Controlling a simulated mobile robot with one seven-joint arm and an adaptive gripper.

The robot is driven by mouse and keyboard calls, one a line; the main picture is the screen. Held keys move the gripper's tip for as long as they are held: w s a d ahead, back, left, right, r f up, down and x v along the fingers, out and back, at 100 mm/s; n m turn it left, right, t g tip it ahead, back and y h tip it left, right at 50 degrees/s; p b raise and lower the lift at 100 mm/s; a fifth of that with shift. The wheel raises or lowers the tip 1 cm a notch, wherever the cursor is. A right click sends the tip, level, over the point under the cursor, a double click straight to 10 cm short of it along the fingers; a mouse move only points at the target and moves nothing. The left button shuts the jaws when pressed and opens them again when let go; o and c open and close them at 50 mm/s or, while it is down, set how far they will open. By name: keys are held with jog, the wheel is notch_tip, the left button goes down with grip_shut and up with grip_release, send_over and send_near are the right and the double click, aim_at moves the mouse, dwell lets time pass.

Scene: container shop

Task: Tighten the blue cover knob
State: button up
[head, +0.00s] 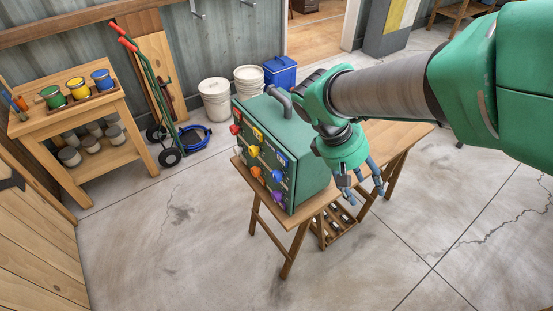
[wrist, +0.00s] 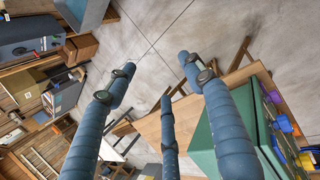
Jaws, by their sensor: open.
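The green box (head: 308,158) stands on a small wooden table, with several coloured knobs on its front face. A blue knob also shows at the right edge of the wrist view (wrist: 284,124), partly cut by the box's edge. My gripper (head: 362,190) is open and empty, its blue-grey fingers spread and pointing down beside the right side of the box. The fingers (wrist: 158,76) are apart from every knob. I cannot tell how tight the blue knob is.
The table (head: 385,145) has bare room right of the box. A grey handle (head: 280,98) rises from the box top. A workbench (head: 95,112) with paint cans, a hand truck (head: 150,90) and buckets (head: 215,98) stand behind and left. The floor in front is clear.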

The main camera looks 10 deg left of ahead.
jog(key=w+a+f+n+t+h+p, duration=0.1)
jog(key=w+a+f+n+h+p, duration=0.25)
jog(key=w+a, duration=0.4)
jog(key=n+t+h+p, duration=0.4)
jog(key=n+t+p, duration=0.2)
jog(key=n+t, duration=0.65)
send_near(273, 177)
jog(key=shift+g+y, duration=0.25)
jog(key=shift+g, duration=0.2)
jog(key=s+a, duration=0.1)
jog(key=s+a+r, duration=0.1)
jog(key=s+a, duration=0.1)
jog(key=shift+s, duration=0.1)
jog(key=shift+d, duration=0.1)
jog(key=p+x, duration=0.1)
jog(key=x, duration=1.2)
jog(key=shift+w+d, duration=0.25)
jog(key=shift+w, duration=0.1)
jog(key=c, duration=1.2)
